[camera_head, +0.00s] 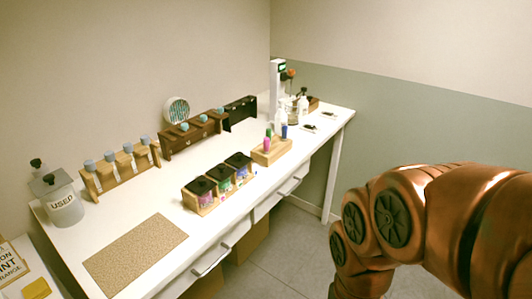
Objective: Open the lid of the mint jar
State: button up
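Three small jars with black lids stand in a row in a wooden tray (207,210) near the front edge of the white table. The left jar (206,198) has a pinkish label, the middle jar (226,184) a green one, and the right jar (243,172) a purple one. The label words are too small to read, so I cannot tell for certain which is the mint jar; the green label is on the middle one. All three lids look closed. My arm fills the lower right, away from the table. My gripper is out of view.
A cork mat (135,256) lies bare at the table's front left. A jar marked USED (65,206) stands at the left end. Racks with blue-capped bottles (128,165) line the back. A wooden holder (271,153) with colored markers stands right of the jars. Drawer handles (212,262) stick out in front.

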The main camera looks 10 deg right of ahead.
aim_at(221, 172)
jog(key=z, duration=0.1)
jog(key=i, duration=1.05)
jog(key=u, duration=2.15)
